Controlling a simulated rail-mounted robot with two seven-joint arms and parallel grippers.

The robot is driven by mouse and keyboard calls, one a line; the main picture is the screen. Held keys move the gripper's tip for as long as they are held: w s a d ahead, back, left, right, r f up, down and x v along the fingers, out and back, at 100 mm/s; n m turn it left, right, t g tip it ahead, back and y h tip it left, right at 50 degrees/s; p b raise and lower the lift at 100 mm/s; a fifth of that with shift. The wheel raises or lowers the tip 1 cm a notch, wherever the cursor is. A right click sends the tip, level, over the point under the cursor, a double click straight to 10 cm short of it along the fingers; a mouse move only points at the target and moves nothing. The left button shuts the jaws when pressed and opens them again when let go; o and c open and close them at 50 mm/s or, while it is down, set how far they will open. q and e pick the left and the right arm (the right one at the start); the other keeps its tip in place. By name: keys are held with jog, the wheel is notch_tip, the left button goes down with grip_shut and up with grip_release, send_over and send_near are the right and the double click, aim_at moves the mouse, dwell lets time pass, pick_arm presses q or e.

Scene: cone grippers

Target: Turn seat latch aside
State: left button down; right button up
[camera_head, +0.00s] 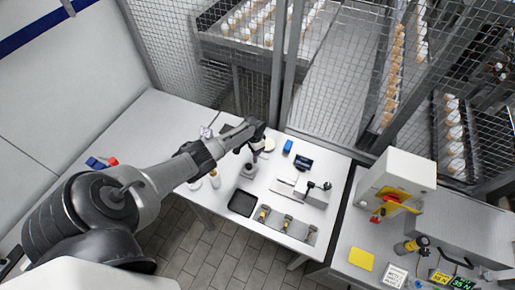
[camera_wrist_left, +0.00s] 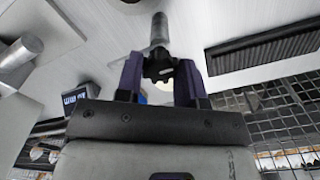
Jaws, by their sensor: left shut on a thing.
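My left gripper (camera_head: 256,138) reaches in over the white table, above a small grey stand (camera_head: 249,169). In the left wrist view its two purple-dark fingers (camera_wrist_left: 160,75) are closed around a dark lobed knob (camera_wrist_left: 158,66). A grey cylinder (camera_wrist_left: 158,30) stands beyond the knob, in line with it. I cannot tell for certain whether this knob is the seat latch, or how far it is turned. A white fixture (camera_head: 293,188) with a dark knob (camera_head: 326,186) sits to the right, apart from the gripper. My right gripper is in neither view.
A black tray (camera_head: 242,203) and a grey strip with several brass pieces (camera_head: 287,222) lie near the front edge. A small display (camera_head: 304,162) and a blue block (camera_head: 287,146) stand behind. A white machine (camera_head: 397,180) is on the right table. Mesh fencing (camera_head: 185,50) closes the back.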

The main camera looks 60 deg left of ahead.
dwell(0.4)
pick_arm(q)
jog(key=c, duration=0.7)
grip_release()
jog(key=shift+c, duration=0.2)
jog(key=shift+r, duration=0.5)
notch_tip(320, 180, up, 13)
jog(key=p, duration=0.2)
jog(key=shift+f, duration=0.1)
